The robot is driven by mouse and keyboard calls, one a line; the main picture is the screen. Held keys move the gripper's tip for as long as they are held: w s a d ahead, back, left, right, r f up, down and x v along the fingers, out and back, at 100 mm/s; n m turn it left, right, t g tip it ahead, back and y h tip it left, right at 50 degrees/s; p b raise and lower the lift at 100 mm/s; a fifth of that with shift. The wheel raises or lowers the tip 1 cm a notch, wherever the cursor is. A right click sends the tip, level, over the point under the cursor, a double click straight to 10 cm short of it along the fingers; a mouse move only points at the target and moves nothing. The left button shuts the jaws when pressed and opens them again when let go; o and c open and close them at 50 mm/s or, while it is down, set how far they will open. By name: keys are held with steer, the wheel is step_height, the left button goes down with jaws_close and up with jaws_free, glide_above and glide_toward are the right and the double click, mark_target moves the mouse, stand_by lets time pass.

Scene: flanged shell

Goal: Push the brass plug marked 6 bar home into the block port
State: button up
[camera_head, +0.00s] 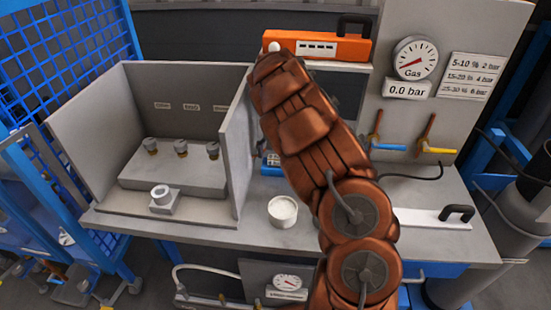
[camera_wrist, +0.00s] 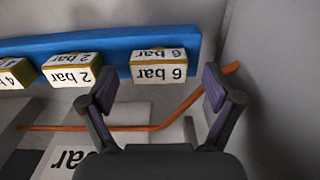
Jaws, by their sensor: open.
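The 6 bar plug shows in the wrist view as a yellow-edged block with a white tag (camera_wrist: 158,66), upside down, at the right end of a blue rack (camera_wrist: 120,45). My gripper (camera_wrist: 160,88) is open and empty. In the picture its fingertips lie to either side of the 6 bar tag and below it; I cannot tell the distance. In the head view my arm hides the gripper and most of the rack (camera_head: 272,169).
Plugs tagged 2 bar (camera_wrist: 72,70) sit beside it in the rack. A grey step (camera_head: 175,178) with several knobs fills the bay, whose side wall (camera_head: 236,150) stands between block and rack. A white cup (camera_head: 283,212) is near the front. An orange strip (camera_wrist: 185,105) runs below the rack.

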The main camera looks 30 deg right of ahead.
steer(key=shift+f, duration=0.85)
steer(key=c, duration=1.3)
